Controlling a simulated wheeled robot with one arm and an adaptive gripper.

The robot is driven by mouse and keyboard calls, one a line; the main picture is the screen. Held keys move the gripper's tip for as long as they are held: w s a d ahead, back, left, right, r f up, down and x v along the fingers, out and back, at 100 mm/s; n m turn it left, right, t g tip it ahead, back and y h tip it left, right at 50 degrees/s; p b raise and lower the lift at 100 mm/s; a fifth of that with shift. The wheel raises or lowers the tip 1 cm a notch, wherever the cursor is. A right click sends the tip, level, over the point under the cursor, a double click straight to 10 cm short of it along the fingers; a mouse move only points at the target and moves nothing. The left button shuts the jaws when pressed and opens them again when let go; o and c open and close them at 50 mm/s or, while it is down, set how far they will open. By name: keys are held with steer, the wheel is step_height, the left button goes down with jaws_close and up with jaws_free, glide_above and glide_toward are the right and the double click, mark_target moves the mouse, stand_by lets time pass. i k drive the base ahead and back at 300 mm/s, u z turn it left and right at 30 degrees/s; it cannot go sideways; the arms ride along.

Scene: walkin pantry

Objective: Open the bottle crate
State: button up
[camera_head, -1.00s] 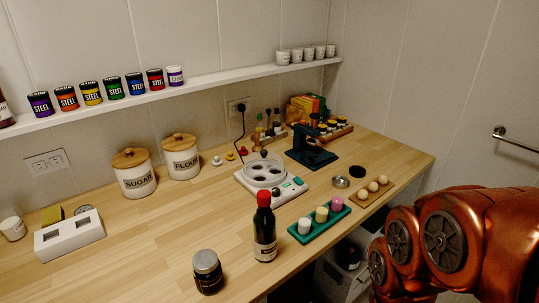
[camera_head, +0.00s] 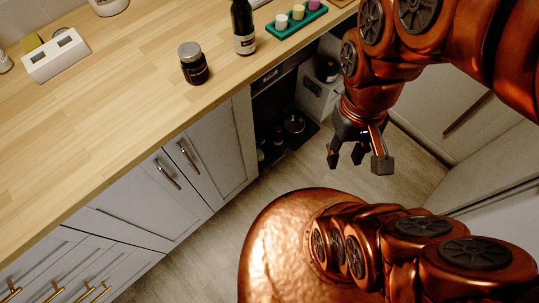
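My gripper (camera_head: 357,162) hangs over the floor in front of the counter. Its fingers are spread open, with nothing between them. No thing in view is clearly a bottle crate. A grey-white box (camera_head: 313,97) stands in the dark open bay under the counter, to the left of my gripper and apart from it. A dark round thing shows at its top. My arm hides part of the bay's right side, and I cannot tell whether this box is the crate.
The wooden counter (camera_head: 110,105) holds a dark jar (camera_head: 193,64), a dark bottle (camera_head: 243,30) and a green tray (camera_head: 296,22) near its edge. Grey cabinet doors (camera_head: 215,150) with handles are shut below. The floor (camera_head: 215,240) in front is clear.

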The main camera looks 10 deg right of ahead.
mark_target(271, 153)
steer(key=u, duration=0.1)
steer(key=k, duration=1.15)
steer(key=u, duration=0.05)
steer(key=i, duration=0.6)
steer(key=u, duration=0.55)
